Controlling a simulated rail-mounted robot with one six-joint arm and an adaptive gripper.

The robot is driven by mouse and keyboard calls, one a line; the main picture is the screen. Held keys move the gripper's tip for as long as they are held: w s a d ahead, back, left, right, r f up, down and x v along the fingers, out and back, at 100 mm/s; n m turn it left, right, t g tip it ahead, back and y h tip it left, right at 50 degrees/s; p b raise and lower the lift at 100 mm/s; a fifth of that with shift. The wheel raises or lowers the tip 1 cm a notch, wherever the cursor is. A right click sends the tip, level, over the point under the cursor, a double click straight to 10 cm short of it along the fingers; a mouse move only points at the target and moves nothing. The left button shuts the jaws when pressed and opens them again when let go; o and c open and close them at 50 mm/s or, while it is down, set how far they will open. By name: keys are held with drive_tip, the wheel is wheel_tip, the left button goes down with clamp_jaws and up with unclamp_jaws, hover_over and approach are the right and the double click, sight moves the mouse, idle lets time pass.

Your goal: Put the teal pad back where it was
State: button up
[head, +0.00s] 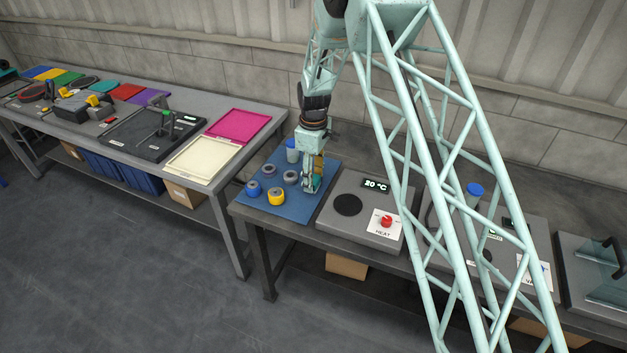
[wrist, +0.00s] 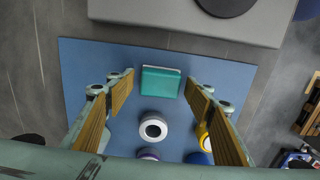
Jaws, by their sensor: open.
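A teal pad (wrist: 160,84) with a pale edge along its top side lies on the blue mat (wrist: 95,60) in the wrist view. My gripper (head: 312,184) is open and low over the right part of the mat (head: 300,212) in the head view. In the wrist view its two tan-lined fingers stand apart, to the left and right of the teal pad, with clear gaps. The gripper mostly hides the pad in the head view. A flat teal sheet (head: 105,86) also lies at the back of the left bench.
Several round pieces, including a yellow one (head: 276,197) and a white ring (wrist: 153,128), stand on the mat near my gripper. A grey heater (head: 345,228) reading 20 °C stands to the right. The left bench holds a magenta tray (head: 237,126) and a cream tray (head: 202,160).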

sight(314, 179)
wheel_tip(314, 179, up, 11)
idle(0.6)
drive_tip(key=shift+r, duration=0.1)
idle(0.7)
